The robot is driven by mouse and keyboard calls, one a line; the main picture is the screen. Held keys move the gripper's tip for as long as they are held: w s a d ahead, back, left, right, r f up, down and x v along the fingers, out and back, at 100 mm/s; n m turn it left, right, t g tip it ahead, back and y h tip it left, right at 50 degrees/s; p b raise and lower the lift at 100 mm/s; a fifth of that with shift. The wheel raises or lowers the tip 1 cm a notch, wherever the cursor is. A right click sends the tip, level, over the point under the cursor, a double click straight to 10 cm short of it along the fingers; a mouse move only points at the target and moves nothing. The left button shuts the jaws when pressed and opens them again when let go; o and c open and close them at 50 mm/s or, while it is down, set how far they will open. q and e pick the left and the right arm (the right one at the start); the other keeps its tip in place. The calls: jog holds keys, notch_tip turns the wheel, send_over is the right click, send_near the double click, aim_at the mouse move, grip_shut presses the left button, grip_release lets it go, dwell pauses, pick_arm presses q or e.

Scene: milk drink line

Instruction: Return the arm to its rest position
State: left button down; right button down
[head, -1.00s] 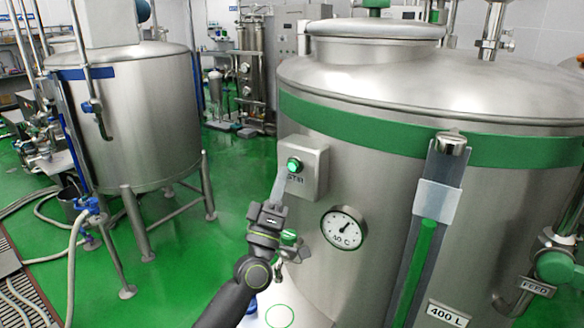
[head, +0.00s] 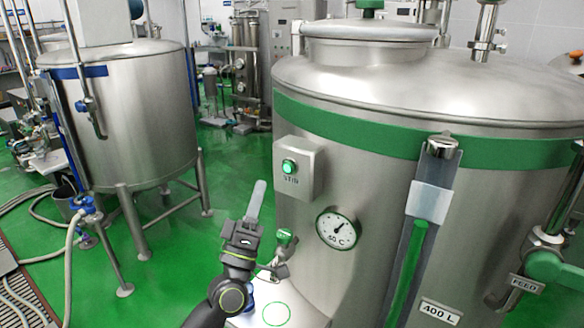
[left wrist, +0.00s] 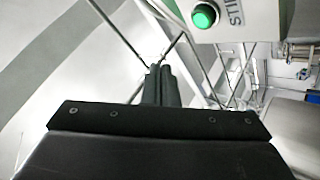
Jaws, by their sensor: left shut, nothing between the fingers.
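My left gripper (head: 257,203) is shut and empty. In the head view it points up and stands left of the button box, apart from it. Its shut fingers (left wrist: 159,84) also show in the left wrist view. The button box (head: 299,167) is on the front of the large steel tank (head: 370,240). Its round button (head: 289,167) glows green, and it also shows at the top of the left wrist view (left wrist: 204,15). My right gripper is not in view.
A dial gauge (head: 338,229) and a level column with a green bar (head: 408,270) are on the large tank. A green-handled valve (head: 285,237) is close to my left wrist. A smaller tank on legs (head: 125,120) stands at left. Green floor (head: 170,270) lies open between.

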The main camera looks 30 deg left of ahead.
pick_arm(q)
jog(key=s+d+f+m+g+h, duration=0.2)
jog(key=d+f+m+g, duration=0.15)
jog(key=f, duration=0.35)
jog(key=s+d+f+m+g+h, duration=0.2)
jog(key=f+m+g+h, duration=0.15)
jog(key=f+m, duration=0.2)
jog(key=s+d+f+m+g+h, duration=0.25)
jog(key=f+m+g, duration=0.2)
jog(key=f, duration=0.35)
jog(key=s+a+f+g+y, duration=0.3)
jog(key=s+f+g, duration=0.35)
jog(key=s, duration=0.35)
jog(key=s+a+f+g+y, duration=0.4)
jog(key=s+f, duration=0.3)
jog(key=s, duration=0.4)
notch_tip(320, 180, down, 27)
jog(key=g+b, duration=0.2)
jog(key=b, duration=0.1)
jog(key=s+d+f+g+h+b, duration=0.1)
jog(key=s+f+b, duration=0.1)
jog(key=s+f, duration=1.2)
notch_tip(320, 180, down, 4)
jog(key=shift+s+r+g, duration=0.15)
jog(key=shift+s+g, duration=0.15)
